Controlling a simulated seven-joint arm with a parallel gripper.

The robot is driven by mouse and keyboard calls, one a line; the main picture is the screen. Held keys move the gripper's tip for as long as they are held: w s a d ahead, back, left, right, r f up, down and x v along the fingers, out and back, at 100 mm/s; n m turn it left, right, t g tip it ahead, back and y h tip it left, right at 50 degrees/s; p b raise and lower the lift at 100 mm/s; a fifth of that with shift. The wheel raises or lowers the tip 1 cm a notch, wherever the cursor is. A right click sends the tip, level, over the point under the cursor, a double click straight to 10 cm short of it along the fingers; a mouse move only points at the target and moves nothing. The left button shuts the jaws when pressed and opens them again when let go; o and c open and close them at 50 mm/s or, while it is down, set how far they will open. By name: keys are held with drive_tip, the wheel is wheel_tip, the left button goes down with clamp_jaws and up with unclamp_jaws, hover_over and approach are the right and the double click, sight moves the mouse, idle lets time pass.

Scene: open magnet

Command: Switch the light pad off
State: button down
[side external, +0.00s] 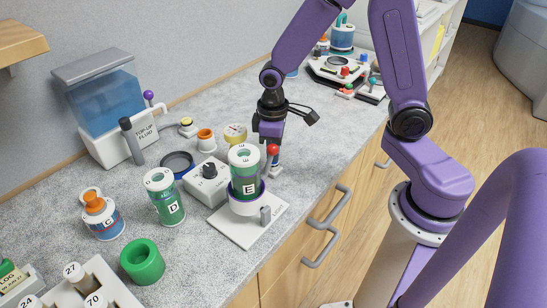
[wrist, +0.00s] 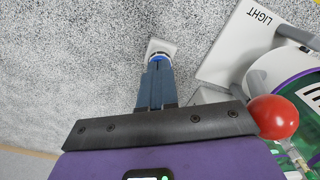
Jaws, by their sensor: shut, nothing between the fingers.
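The light pad is a white plate (side external: 236,232) marked LIGHT, with a small grey upright piece (side external: 265,215) near its label. The pad also shows at the upper right of the wrist view (wrist: 228,55). A green canister E (side external: 245,177) stands in a purple-rimmed holder on it. My gripper (side external: 274,164) is shut and empty, pointing down just behind and right of the canister. In the wrist view its fingertips (wrist: 158,62) are at a small white piece with a blue ring (wrist: 161,48); contact cannot be told. Whether the pad is lit is unclear.
A red ball (side external: 273,149) is close beside my gripper; its mount is unclear. A dial box (side external: 208,182) adjoins the pad.

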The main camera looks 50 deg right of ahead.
wheel_tip(320, 180, up, 7)
idle(0.8)
drive_tip(key=s+r+n, duration=0.2)
drive_tip(key=s+n, duration=0.4)
drive_tip(key=s, duration=1.4)
drive_tip(key=shift+a+r+n, duration=0.15)
drive_tip(key=shift+r+n, duration=0.15)
drive_tip(key=shift+r, duration=0.05)
